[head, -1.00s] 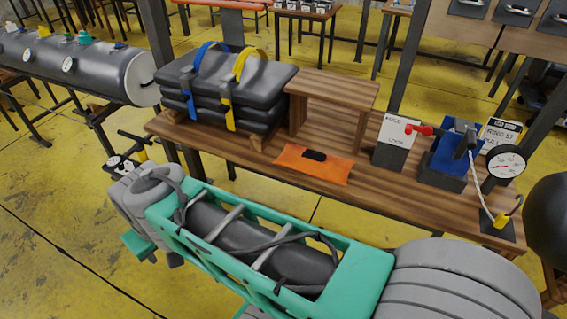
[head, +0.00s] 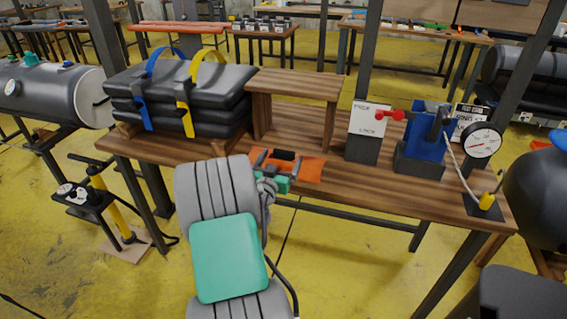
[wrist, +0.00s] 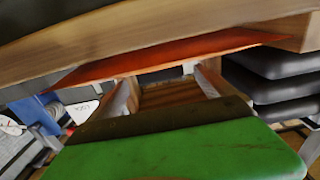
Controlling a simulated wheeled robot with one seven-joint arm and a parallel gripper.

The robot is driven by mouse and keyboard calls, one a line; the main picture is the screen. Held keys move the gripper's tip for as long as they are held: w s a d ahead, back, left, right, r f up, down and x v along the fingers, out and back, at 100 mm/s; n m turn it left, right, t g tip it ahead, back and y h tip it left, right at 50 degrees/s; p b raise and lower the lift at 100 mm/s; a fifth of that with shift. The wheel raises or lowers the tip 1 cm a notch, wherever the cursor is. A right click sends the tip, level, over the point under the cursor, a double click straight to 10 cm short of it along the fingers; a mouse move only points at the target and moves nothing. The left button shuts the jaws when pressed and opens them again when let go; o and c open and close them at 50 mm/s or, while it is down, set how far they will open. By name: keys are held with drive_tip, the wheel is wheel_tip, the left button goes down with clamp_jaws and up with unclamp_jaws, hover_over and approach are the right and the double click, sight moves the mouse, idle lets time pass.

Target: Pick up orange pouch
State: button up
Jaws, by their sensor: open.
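The orange pouch (head: 312,168) lies flat on the wooden bench, in front of a small wooden stand, with a dark strip on its top. My gripper (head: 277,167) is at the pouch's near side in the head view and covers part of it. In the wrist view the pouch (wrist: 180,54) shows as a wide, thin orange band just beyond the fingertips. The pouch reaches out past both fingers. I cannot tell whether the fingertips touch it.
The wooden stand (head: 297,84) is close behind the pouch. Strapped black pads (head: 180,95) lie to the left. A white sign block (head: 368,125), a blue clamp (head: 428,130) and a dial gauge (head: 482,142) stand to the right. The bench's front strip (head: 400,190) is clear.

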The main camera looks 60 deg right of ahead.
sight(283, 154)
drive_tip(key=d, duration=0.3)
drive_tip(key=shift+w+d, duration=0.1)
drive_tip(key=shift+w, duration=0.15)
drive_tip(key=c, duration=1.8)
